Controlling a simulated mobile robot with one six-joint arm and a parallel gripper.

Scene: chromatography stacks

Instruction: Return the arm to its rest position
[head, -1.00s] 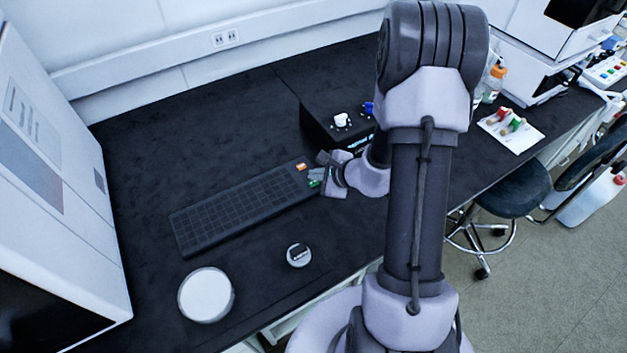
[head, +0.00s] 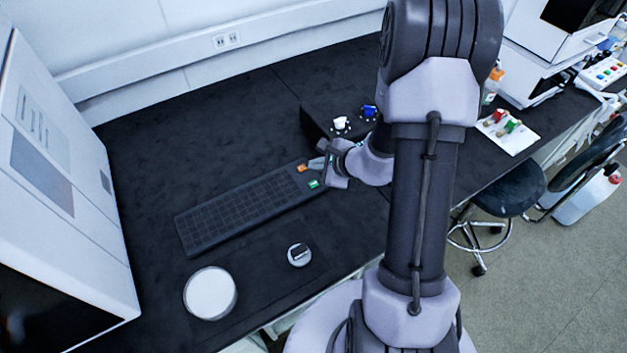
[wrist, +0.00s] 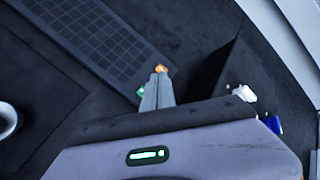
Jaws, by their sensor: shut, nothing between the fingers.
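My gripper (head: 318,163) is shut and empty. In the head view it hangs above the right end of the dark gridded rack (head: 245,212), close to the orange cap (head: 302,168) and the green cap (head: 313,184). In the wrist view its closed fingers (wrist: 157,92) point toward the rack (wrist: 90,35). Their tips overlap the lower edge of the orange cap (wrist: 160,68), and the green cap (wrist: 141,92) shows just left of them. I cannot tell the height of the fingers above the bench.
A black box with a white cap (head: 341,123) and a blue cap (head: 369,112) stands behind my gripper. A round white-topped container (head: 210,293) and a small round item (head: 299,255) lie in front of the rack. A large white instrument (head: 70,170) stands at left. The back-left bench is clear.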

